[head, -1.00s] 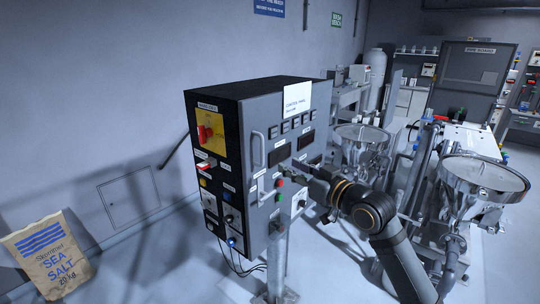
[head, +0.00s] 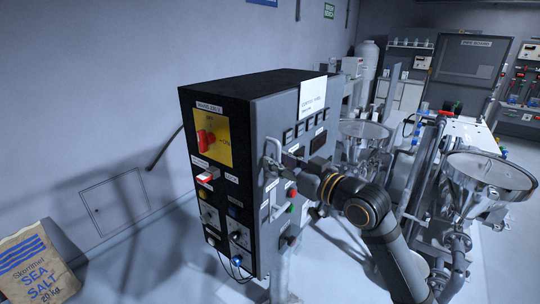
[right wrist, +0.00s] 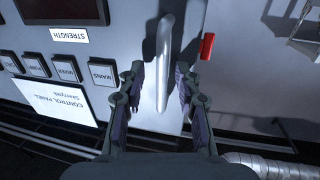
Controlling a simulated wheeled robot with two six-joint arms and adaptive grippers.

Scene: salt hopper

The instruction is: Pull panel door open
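The panel door (head: 292,121) is the grey labelled front of the control panel box in the head view. It looks shut against the black-sided box (head: 217,99). A light metal bar handle (right wrist: 164,55) stands on the door's left part. My right gripper (head: 274,164) is at this handle in the head view. In the right wrist view its two fingers (right wrist: 161,90) are open, one on each side of the bar, with gaps visible. The gripper partly hides the handle and nearby door in the head view. My left gripper is not in view.
The box's left side carries a red rotary switch (head: 205,138) on a yellow plate, with knobs below. A salt sack (head: 35,264) leans at lower left. Steel hoppers (head: 487,174) stand to the right. The floor left of the box looks clear.

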